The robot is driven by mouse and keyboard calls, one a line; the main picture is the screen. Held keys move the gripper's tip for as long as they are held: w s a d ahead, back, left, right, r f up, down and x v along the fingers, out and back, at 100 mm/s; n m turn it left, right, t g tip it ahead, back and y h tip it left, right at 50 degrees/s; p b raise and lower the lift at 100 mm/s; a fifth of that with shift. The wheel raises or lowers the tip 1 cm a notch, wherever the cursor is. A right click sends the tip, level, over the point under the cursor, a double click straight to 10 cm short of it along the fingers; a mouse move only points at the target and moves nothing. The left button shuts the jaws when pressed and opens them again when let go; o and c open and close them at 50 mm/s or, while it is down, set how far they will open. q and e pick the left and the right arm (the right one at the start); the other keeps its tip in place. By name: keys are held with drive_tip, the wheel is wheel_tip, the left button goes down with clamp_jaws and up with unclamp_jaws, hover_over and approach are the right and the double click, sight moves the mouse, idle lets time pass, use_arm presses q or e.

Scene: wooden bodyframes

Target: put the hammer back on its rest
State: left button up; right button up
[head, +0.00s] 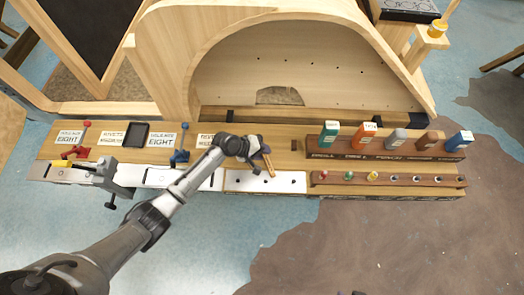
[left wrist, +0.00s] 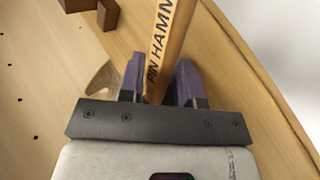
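My left gripper (head: 262,153) is over the middle of the workbench. In the left wrist view, its purple fingers (left wrist: 160,82) are closed around the wooden handle of the hammer (left wrist: 172,30), lettered "PIN HAMM...". The hammer's handle also shows in the head view (head: 269,166), slanting down from the fingers toward the white strip. I cannot make out the hammer's head. A small brown block (head: 294,145) on the bench, right of the gripper, may be part of the rest; brown blocks show at the top of the wrist view (left wrist: 68,19). My right gripper is out of view.
A wooden arch (head: 175,60) stands behind the bench. Right are a rack of coloured bottles (head: 385,146) and a rail of small pegs (head: 400,180). Left are lettered cards, a black tray (head: 136,134), clamps and a grey vise (head: 108,180).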

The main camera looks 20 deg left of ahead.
use_arm(q)
drive_tip(key=shift+r, duration=0.1)
drive_tip(key=shift+a+r, duration=0.1)
drive_tip(key=shift+r, duration=0.1)
drive_tip(key=p+v, duration=0.3)
drive_tip(key=v, duration=0.8)
drive_tip(key=s+d+f+m+g+y, duration=0.1)
drive_tip(key=s+d+m, duration=0.2)
drive_tip(key=s, duration=0.5)
drive_tip(key=s+d+f+m+g+y, duration=0.15)
drive_tip(key=s+m, duration=0.25)
drive_tip(key=s, duration=0.4)
drive_tip(key=s+a+r+m+y, duration=0.1)
drive_tip(key=s+r+y, duration=0.1)
drive_tip(key=s, duration=0.4)
drive_tip(key=s+a+r+m+y, duration=0.1)
drive_tip(key=s+r+m+y, duration=0.1)
drive_tip(key=s, duration=0.5)
drive_tip(key=shift+r+m, duration=0.3)
drive_tip(key=shift+r, duration=0.1)
